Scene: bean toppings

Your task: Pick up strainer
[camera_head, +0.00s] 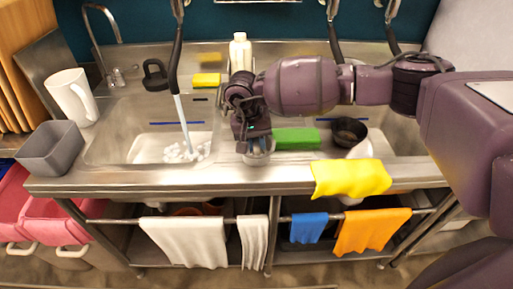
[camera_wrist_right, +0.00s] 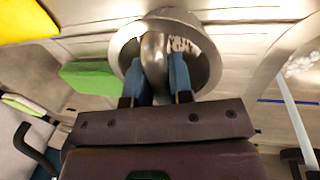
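The strainer (camera_wrist_right: 205,67) is a round, shiny metal bowl shape in the right wrist view. In the head view (camera_head: 257,158) only a small part of it shows beneath my right gripper, above the divider between the two basins. My right gripper (camera_head: 254,137) points down at it. In the wrist view, its two blue fingers (camera_wrist_right: 161,76) stand on either side of a curved metal part of the strainer, apparently touching it. Whether the strainer rests on the metal or hangs just above it cannot be told. My left gripper is not in view.
A green sponge (camera_head: 297,138) and a dark bowl (camera_head: 348,132) lie in the right basin. A yellow cloth (camera_head: 350,177) drapes over the front edge. Water runs into the left basin. A white bottle (camera_head: 240,53) and yellow sponge (camera_head: 206,80) stand behind. A white pitcher (camera_head: 72,97) and grey container (camera_head: 51,149) are left.

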